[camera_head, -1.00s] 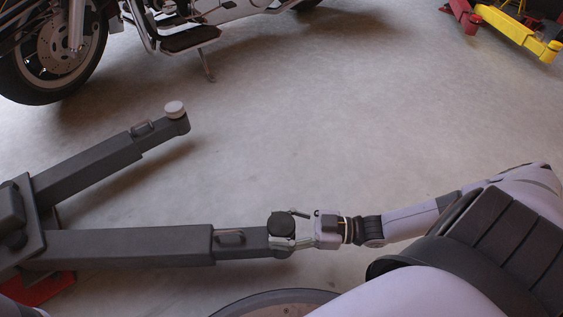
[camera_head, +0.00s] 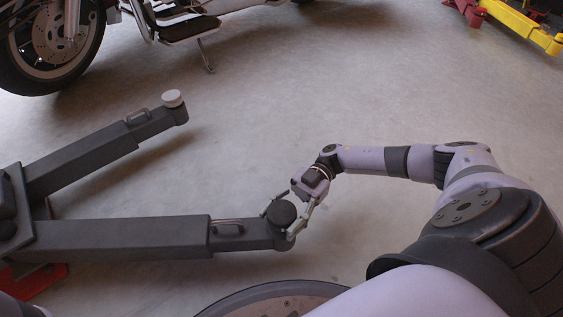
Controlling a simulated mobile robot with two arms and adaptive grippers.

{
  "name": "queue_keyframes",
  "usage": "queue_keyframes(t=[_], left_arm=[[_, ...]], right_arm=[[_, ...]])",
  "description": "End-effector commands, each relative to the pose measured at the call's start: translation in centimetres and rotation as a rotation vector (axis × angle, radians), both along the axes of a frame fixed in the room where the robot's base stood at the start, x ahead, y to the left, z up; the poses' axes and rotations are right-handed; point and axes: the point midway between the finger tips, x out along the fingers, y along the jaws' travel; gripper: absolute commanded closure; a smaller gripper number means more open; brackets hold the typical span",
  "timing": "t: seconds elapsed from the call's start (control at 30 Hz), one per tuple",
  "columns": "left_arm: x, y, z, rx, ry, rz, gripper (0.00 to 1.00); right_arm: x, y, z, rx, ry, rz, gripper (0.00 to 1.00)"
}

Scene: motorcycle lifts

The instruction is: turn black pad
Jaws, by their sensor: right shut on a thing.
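The black pad (camera_head: 281,213) is a round dark disc at the end of the nearer dark grey lift arm (camera_head: 130,236). My right gripper (camera_head: 278,211) reaches it from the upper right, with one finger on the pad's upper left side and the other on its lower right side. It is shut on the pad. The pad's side toward the gripper is partly hidden by the fingers. My left gripper is not in view.
A motorcycle (camera_head: 180,25) stands at the top left. Yellow and red lift parts (camera_head: 520,28) are at the top right. The floor (camera_head: 330,95) between is clear.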

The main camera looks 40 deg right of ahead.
Motion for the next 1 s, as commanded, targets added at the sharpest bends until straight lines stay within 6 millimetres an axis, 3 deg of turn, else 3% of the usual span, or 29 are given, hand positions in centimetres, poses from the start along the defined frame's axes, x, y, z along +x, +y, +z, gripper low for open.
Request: queue_keyframes(t=[0.03,0.5,1.0], left_arm=[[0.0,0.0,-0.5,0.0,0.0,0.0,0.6],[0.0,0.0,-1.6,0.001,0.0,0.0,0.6],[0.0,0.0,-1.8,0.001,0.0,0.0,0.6]], right_arm=[[0.0,0.1,-0.8,-0.012,0.002,0.045,0.73],[-0.1,0.1,-0.7,-0.012,0.003,0.396,0.73],[-0.2,0.0,-0.6,-0.014,0.003,0.507,0.73]])
